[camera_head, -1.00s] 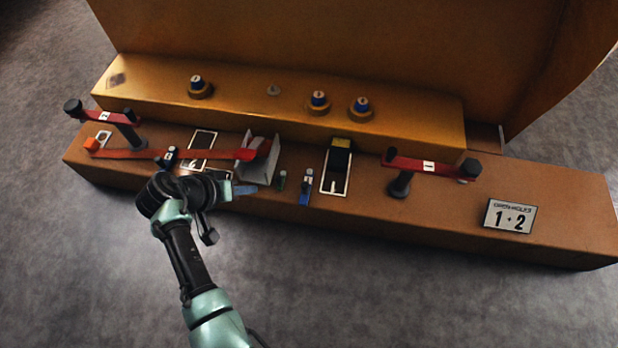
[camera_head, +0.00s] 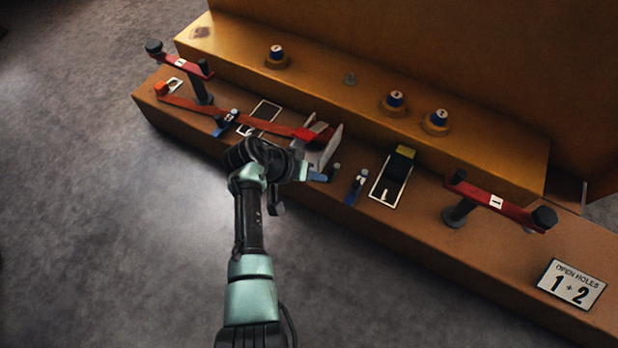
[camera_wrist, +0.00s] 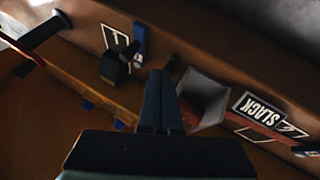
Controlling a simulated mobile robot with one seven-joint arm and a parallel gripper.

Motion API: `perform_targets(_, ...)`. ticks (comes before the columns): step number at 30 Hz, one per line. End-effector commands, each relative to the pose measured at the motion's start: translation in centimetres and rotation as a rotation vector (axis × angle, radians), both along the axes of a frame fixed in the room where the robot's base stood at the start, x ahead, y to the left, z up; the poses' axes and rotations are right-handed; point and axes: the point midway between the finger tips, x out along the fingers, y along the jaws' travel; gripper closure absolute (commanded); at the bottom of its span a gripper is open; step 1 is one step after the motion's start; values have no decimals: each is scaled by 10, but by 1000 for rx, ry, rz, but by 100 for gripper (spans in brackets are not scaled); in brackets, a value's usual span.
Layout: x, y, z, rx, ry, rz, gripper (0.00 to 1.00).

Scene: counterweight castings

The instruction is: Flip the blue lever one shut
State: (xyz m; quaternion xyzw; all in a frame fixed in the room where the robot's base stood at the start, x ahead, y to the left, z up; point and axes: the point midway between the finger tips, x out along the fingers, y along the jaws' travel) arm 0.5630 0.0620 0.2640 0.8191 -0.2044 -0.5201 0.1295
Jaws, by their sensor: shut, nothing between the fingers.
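One small blue lever (camera_head: 357,186) stands on the brown ledge, left of a black slider in a white outline; it also shows in the wrist view (camera_wrist: 141,38). Another blue lever (camera_head: 226,122) is farther left, beside a red strap, and shows at the right edge of the wrist view (camera_wrist: 305,151). Their numbers are too small to read surely. My gripper (camera_head: 322,176) is shut and empty, its blue fingers in front of the white bracket and left of the nearer lever, apart from it. In the wrist view the fingers (camera_wrist: 160,100) are together.
A white bracket (camera_head: 325,158) and a small green peg (camera_head: 335,170) are close to my gripper. The black slider (camera_head: 394,176) and red handle bars (camera_head: 497,201) (camera_head: 181,63) stand along the ledge. A sign (camera_head: 571,284) reads OPEN HOLES 1+2. The floor in front is clear.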

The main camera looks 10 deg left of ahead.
Motion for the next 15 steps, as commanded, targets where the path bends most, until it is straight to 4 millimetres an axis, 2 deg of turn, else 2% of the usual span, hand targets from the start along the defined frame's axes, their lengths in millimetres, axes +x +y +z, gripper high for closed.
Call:
perform_targets(1, 4, -5, -14, 0, 0, -2, 100)
perform_targets(7, 16, -20, -38, 0, -1, -2, 100)
perform_targets(9, 14, -33, -34, 1, -2, -4, 100)
perform_targets(15, 14, -53, -32, 0, -1, -3, 100)
